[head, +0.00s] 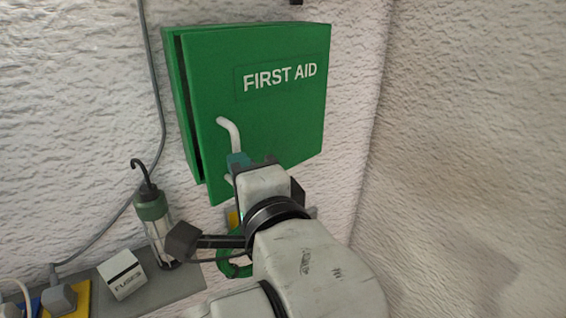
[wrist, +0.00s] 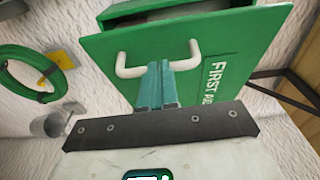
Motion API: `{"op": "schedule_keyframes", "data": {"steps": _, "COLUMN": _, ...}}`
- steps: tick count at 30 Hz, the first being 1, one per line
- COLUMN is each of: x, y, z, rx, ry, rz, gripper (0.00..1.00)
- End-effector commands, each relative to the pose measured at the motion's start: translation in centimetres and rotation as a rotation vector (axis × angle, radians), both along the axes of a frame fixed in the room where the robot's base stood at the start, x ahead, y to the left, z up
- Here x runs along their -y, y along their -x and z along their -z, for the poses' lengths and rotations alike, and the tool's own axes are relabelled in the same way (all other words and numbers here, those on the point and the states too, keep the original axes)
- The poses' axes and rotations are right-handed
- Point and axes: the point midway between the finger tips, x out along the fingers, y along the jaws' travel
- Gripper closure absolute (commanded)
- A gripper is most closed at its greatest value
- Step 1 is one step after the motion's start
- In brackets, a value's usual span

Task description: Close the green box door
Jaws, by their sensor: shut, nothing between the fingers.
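The green first aid box (head: 172,75) hangs on the wall in the head view, its door (head: 285,115) slightly ajar. A dark gap runs along the door's left edge. In the wrist view the door (wrist: 105,55) stands off the box (wrist: 125,10), with a dark gap between them. The white handle (head: 229,130) is on the door's lower left; it also shows in the wrist view (wrist: 123,66). My gripper (head: 237,160) is shut and empty, its teal fingertips (wrist: 157,70) at the handle, overlapping its middle in view. I cannot tell whether they touch it.
A lamp (head: 152,210) with a hook and a white fuses box (head: 121,273) stand on a grey shelf (head: 190,285) at lower left. A green coil (wrist: 50,75) hangs on the wall near the box. The right wall (head: 470,130) is bare.

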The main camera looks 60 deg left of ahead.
Motion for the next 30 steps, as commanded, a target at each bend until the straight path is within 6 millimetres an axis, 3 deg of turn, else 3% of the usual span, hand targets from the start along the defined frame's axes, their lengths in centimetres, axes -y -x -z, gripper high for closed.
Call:
{"op": "schedule_keyframes", "data": {"steps": 6, "x": -3.4, "y": 1.3, "z": -0.2, "rx": 0.001, "ry": 0.001, "rz": -0.001, "gripper": 1.0}}
{"op": "schedule_keyframes", "data": {"steps": 12, "x": -5.3, "y": 1.8, "z": -0.1, "rx": -0.001, "ry": 0.0, "rz": 0.0, "gripper": 1.0}}
{"op": "schedule_keyframes", "data": {"steps": 30, "x": -6.2, "y": 2.0, "z": -0.1, "rx": -0.001, "ry": -0.003, "rz": -0.002, "gripper": 1.0}}
